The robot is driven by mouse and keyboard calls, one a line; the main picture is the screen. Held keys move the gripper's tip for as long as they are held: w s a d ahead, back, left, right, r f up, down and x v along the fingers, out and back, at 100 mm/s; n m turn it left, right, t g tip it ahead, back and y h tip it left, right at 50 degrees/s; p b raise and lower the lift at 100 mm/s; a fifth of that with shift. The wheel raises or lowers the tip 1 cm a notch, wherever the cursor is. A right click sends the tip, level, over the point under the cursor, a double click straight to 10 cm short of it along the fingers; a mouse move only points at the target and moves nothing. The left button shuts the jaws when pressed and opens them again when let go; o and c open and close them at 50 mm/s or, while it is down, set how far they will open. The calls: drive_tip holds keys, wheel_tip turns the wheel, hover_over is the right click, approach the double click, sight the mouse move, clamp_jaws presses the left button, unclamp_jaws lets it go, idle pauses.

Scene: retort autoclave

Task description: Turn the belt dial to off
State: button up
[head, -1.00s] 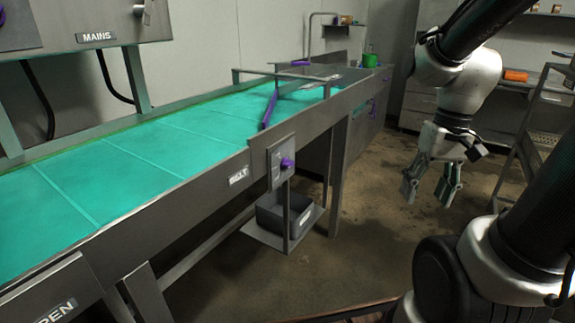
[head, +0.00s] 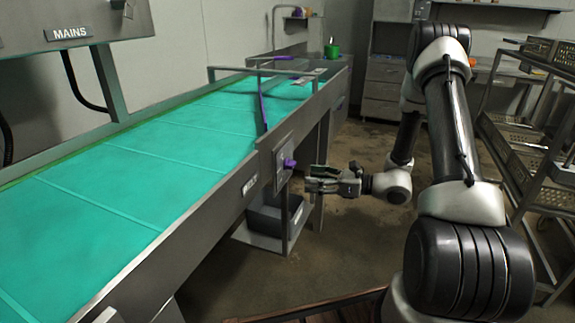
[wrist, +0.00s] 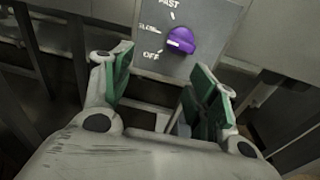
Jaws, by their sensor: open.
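The belt dial is a purple knob (head: 289,163) on a grey plate (head: 284,168) at the side of the conveyor, beside the BELT label (head: 250,185). In the wrist view the purple dial (wrist: 181,40) sits at upper middle, with FAST, SLOW and OFF lettered on the plate (wrist: 205,15). Its pale mark appears to point left, toward SLOW. My gripper (head: 312,178) is just right of the dial in the head view, apart from it. In the wrist view my gripper (wrist: 163,88) is open and empty, with green pads either side and the dial beyond the fingertips.
The teal conveyor belt (head: 140,165) runs along the left. A grey bin (head: 270,218) sits on a low shelf below the dial. A rack with trays (head: 535,165) stands at the right. A MAINS panel (head: 80,22) is at upper left.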

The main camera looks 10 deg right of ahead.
sight(294, 166)
drive_tip(key=shift+m+t, duration=0.6)
drive_tip(key=shift+t, duration=0.1)
drive_tip(key=w+a, duration=0.2)
drive_tip(key=w+a+r, duration=0.1)
drive_tip(key=w+a, duration=0.2)
drive_tip(key=w, duration=0.1)
drive_tip(key=shift+w+a+r, duration=0.25)
drive_tip(key=shift+a+r, duration=0.15)
drive_tip(key=shift+c, duration=0.2)
drive_tip(key=c, duration=1)
